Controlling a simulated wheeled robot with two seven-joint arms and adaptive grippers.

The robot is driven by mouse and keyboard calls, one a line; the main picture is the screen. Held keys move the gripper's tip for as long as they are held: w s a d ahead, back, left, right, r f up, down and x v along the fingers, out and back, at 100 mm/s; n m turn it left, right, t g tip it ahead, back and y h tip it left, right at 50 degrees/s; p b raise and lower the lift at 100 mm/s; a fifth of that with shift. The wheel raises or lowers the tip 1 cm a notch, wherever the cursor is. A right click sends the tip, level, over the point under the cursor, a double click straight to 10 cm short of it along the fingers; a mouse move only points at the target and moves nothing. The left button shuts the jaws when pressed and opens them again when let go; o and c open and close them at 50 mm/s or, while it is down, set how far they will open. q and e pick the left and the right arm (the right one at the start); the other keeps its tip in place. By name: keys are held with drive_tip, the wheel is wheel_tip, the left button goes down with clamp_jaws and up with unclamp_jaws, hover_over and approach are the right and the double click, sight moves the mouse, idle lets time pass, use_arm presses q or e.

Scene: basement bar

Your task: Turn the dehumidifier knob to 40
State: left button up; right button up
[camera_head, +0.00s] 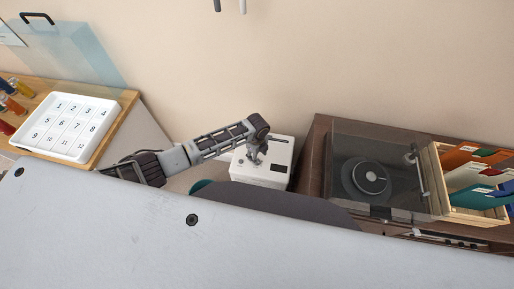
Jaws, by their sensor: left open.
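The dehumidifier (262,177) is a white box against the wall in the middle of the view, with a dark panel (278,168) on its top. My left gripper (254,159) reaches in from the left and points down over the top of the dehumidifier. It is open, with its fingertips at or just above the top surface. I cannot tell whether they touch it. The knob cannot be made out; the gripper covers that part of the top. My right gripper is not in view.
Right of the dehumidifier, a dark wooden cabinet (312,160) bears a turntable (371,178) under a clear cover and a wooden crate (437,176) of records. A white numbered tray (112,112) lies on a wooden top at left.

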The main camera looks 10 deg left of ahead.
use_arm(q)
drive_tip(key=shift+r, duration=2.95)
